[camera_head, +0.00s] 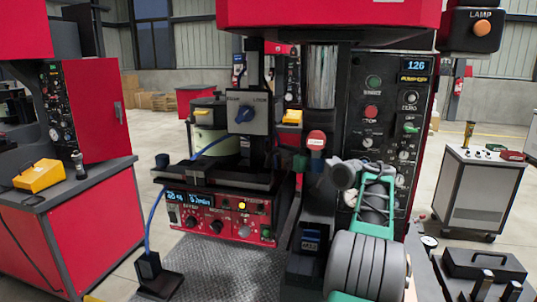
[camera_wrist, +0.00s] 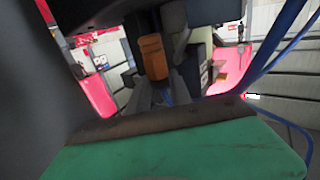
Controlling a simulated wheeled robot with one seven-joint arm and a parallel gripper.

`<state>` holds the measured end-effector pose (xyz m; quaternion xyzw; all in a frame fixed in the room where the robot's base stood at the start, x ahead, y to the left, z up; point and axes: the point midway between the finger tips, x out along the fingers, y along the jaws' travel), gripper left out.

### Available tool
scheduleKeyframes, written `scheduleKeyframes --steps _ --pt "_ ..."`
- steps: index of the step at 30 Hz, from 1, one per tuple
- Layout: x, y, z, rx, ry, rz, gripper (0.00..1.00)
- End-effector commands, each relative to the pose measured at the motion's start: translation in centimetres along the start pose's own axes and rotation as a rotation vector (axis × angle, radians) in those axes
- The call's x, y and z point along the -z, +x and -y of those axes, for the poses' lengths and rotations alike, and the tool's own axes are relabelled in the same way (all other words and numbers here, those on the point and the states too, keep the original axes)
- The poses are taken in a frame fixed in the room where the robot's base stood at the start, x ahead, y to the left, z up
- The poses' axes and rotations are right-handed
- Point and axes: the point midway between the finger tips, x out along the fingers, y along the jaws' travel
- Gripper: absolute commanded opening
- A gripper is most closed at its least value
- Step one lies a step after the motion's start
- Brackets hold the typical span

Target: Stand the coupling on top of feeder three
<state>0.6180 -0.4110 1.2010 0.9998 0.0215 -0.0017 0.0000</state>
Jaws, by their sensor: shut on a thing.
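My gripper (camera_wrist: 160,92) shows in the wrist view, with dark grey fingers beyond a green housing edge. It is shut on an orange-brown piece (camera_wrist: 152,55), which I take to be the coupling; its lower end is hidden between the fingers. In the head view my grey and green arm reaches in from the lower right toward the machine, and the fingertips are hard to make out against dark parts. A cream bowl feeder (camera_head: 210,118) stands left of them on a dark base, above a red control box (camera_head: 222,215). I cannot read which feeder is three.
A red overhead housing (camera_head: 330,14) hangs above. A blue cable (camera_head: 152,220) runs down at the left. A grey cart (camera_head: 478,190) stands at the right, with a brass part (camera_head: 469,133) on top.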

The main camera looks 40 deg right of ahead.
Motion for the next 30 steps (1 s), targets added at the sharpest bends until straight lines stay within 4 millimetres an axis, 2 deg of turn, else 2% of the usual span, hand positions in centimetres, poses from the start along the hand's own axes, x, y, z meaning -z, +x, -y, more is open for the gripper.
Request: scheduleKeyframes --steps 7,13,18,19,26,30 --pt "-3.8 -0.6 -0.9 -0.015 0.0 -0.001 0.0" --pt "-3.5 -0.6 -1.0 -0.016 -0.001 -0.001 0.0" --pt "-4.1 -0.6 -0.9 -0.016 -0.001 -0.001 0.0" --pt "-3.9 -0.6 -0.9 -0.016 0.0 -0.001 0.28" --pt "-3.9 -0.6 -0.9 -0.015 0.0 0.0 0.47" --pt "-3.9 -0.6 -0.9 -0.015 0.0 0.0 0.47"
